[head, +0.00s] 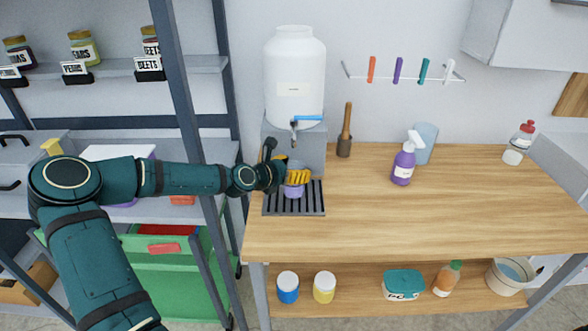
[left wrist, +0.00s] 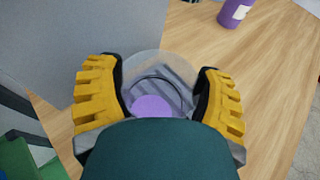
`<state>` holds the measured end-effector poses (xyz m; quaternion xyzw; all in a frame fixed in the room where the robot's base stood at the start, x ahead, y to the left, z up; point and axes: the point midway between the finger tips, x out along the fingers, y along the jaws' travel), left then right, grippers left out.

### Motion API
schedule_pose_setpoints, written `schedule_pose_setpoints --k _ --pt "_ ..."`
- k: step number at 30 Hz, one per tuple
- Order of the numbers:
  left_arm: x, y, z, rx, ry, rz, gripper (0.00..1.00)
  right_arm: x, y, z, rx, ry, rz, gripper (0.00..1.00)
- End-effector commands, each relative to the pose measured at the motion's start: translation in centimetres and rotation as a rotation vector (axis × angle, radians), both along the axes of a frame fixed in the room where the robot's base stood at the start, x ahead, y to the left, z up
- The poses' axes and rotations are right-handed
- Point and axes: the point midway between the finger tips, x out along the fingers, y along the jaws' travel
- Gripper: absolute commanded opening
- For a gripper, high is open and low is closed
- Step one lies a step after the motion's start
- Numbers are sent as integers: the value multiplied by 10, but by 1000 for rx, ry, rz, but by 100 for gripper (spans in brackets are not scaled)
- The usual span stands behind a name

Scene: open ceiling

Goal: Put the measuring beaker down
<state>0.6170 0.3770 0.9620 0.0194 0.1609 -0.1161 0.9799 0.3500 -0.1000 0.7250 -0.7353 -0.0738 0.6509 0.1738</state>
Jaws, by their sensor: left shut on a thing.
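The measuring beaker (head: 293,191) is clear with purple showing low down. It is at the black slatted drip tray (head: 309,208) below the dispenser tap (head: 294,126). My left gripper (head: 298,177) is shut on it, its yellow fingers around its sides. In the left wrist view the beaker (left wrist: 152,105) shows from above between the two yellow fingers (left wrist: 157,70), with grey slats through it. The gripper hides part of the beaker, and I cannot tell whether its base touches the tray. My right gripper is not in view.
A large white water dispenser (head: 295,80) stands on a grey base behind the tray. A wooden-handled tool (head: 346,130) stands in a holder to its right. A purple spray bottle (head: 403,163) and a bluish cup (head: 427,143) stand farther right. The wooden table's (head: 400,220) front is clear.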

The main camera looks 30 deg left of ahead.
Motion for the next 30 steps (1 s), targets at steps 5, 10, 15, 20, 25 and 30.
schedule_pose_setpoints --k 5,10,15,20,25,30 --pt "0 0 -3 -2 0 1 91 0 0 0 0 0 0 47" --pt "0 0 -3 -1 0 0 100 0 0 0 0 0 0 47" --pt "0 0 -1 0 0 0 100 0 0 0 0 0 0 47" --pt "-9 4 3 -2 2 3 100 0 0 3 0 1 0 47" --pt "-33 10 12 -2 3 4 100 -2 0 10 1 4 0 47" --pt "-59 15 22 -2 1 4 100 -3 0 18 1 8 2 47"
